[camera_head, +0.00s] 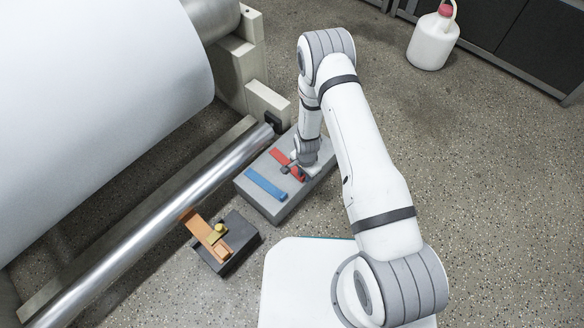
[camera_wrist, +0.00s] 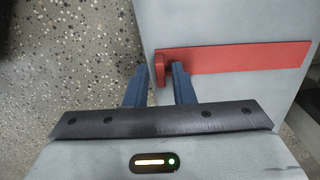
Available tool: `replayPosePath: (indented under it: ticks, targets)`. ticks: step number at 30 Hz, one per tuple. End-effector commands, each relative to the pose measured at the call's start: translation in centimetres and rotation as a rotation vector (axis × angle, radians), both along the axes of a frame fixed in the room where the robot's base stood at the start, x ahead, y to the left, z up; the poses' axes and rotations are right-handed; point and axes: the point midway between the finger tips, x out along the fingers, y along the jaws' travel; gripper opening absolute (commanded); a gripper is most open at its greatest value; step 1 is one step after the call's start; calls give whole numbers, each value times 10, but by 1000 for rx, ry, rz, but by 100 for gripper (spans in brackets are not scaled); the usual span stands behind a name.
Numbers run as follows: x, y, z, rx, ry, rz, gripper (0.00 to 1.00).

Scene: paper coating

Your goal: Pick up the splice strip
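Two strips lie on a grey block: a red strip (camera_head: 287,163) and a blue strip (camera_head: 265,184). I cannot tell from the pictures which is the splice strip. In the wrist view the red strip (camera_wrist: 240,58) runs to the right from a raised red tab (camera_wrist: 159,68) at its left end. My gripper (camera_wrist: 158,82) is open, its two dark blue fingers apart, with the tab at the gap between their tips. I see no clear contact with the tab. In the head view my gripper (camera_head: 291,169) is small and partly hidden by my wrist.
The grey block (camera_head: 275,208) stands beside a shiny metal roller (camera_head: 160,220) and a large white roll (camera_head: 90,100). A white jug (camera_head: 433,42) stands at back right on open floor.

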Motion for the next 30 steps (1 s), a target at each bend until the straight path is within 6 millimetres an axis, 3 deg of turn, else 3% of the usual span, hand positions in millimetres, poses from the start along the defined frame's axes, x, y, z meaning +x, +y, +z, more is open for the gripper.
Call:
replayPosePath:
  ticks: [8, 20, 23, 30]
  targets:
    - [0, 0, 0, 0, 0, 1, 0]
    - [0, 1, 3, 0, 0, 1, 0]
    - [1, 1, 14, 0, -1, 1, 0]
    - [0, 1, 64, 0, -1, 2, 0]
